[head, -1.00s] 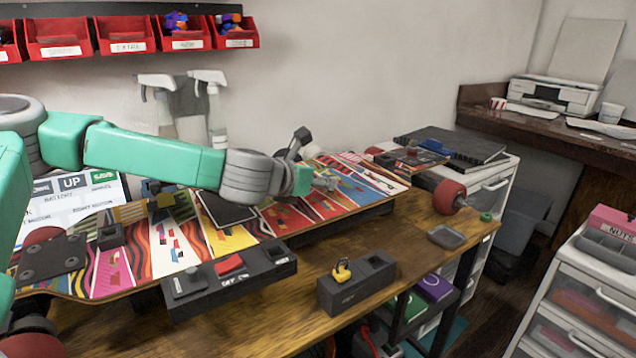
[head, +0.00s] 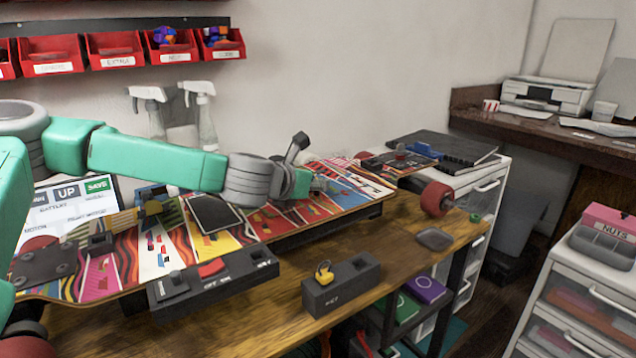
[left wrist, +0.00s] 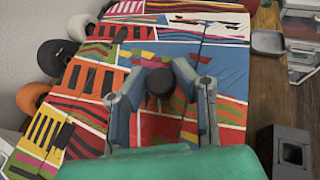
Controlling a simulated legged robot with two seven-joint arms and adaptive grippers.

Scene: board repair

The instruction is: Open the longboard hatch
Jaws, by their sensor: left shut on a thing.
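The longboard (head: 160,236) lies along the workbench, its deck covered in bright printed patterns; the deck also shows in the left wrist view (left wrist: 225,118). My left gripper (head: 318,184) is low over the far right part of the deck. In the left wrist view, its fingers (left wrist: 158,88) stand on both sides of a dark round knob (left wrist: 160,82) and are shut on it. Thin seam lines cross the deck near the knob. The hatch edges are not clear, and the gripper hides the knob in the head view. My right gripper is not in view.
A black box with a red switch (head: 212,268) sits at the board's front edge. A dark block with a yellow padlock-like piece (head: 324,272) and a small grey tray (head: 435,239) are on the bench. Red bins (head: 117,48) hang on the wall. A drawer cabinet (head: 590,290) stands right.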

